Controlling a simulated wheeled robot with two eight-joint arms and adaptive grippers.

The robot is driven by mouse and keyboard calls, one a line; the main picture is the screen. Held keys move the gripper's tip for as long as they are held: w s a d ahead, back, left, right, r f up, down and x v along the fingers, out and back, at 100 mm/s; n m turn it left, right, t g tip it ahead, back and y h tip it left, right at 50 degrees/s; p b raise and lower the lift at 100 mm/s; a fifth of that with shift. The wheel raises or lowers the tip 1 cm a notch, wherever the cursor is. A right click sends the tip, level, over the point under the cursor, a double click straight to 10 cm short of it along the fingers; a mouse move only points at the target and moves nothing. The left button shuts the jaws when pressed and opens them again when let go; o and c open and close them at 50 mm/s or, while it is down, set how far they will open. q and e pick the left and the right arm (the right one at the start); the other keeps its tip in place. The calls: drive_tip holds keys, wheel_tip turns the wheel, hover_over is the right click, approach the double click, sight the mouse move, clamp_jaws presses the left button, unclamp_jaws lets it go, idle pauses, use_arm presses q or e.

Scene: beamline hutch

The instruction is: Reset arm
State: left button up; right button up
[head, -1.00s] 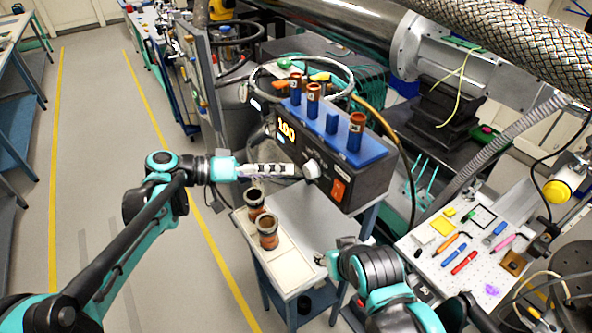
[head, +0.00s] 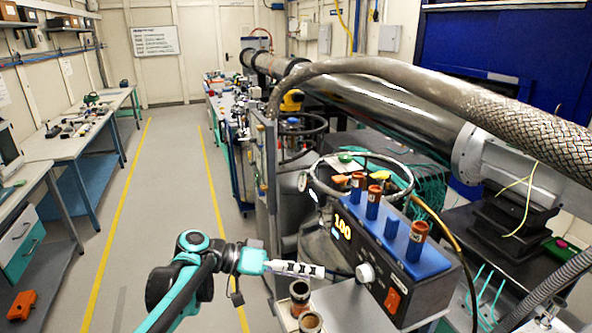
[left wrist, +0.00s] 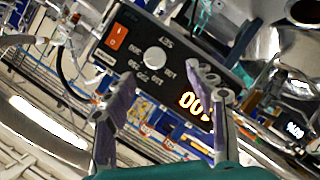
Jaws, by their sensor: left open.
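My left gripper (head: 318,271) is open and empty, just left of the front of a dark control box (head: 432,300). The box has a lit yellow display (head: 343,228), a pale knob (head: 365,273) and a red switch (head: 392,301). In the left wrist view, the two fingers (left wrist: 155,95) stand apart with the box front (left wrist: 150,60) behind them. The knob (left wrist: 155,60) shows between and above the fingertips, apart from them as far as I can tell. My right gripper is out of view.
A blue rack (head: 400,247) with brown cylinders sits on the box. Two brown cups, one nearer (head: 311,322) and one farther (head: 300,293), stand on a white-topped stand below the gripper. A braided hose (head: 480,100) arches overhead at right. The aisle floor (head: 165,190) at left is clear.

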use_arm(q)
drive_tip(key=s+a+f+n+t+y, duration=0.3)
drive_tip(key=s+a+f+y, duration=0.4)
drive_tip(key=a, duration=0.3)
drive_tip(key=s+a+f+n+t+y, duration=0.3)
drive_tip(key=s+a+f+n+y, duration=0.1)
drive_tip(key=s+a+f+y, duration=0.3)
drive_tip(key=s+a, duration=0.2)
drive_tip(key=a, duration=0.1)
drive_tip(key=shift+a, duration=0.4)
idle(0.4)
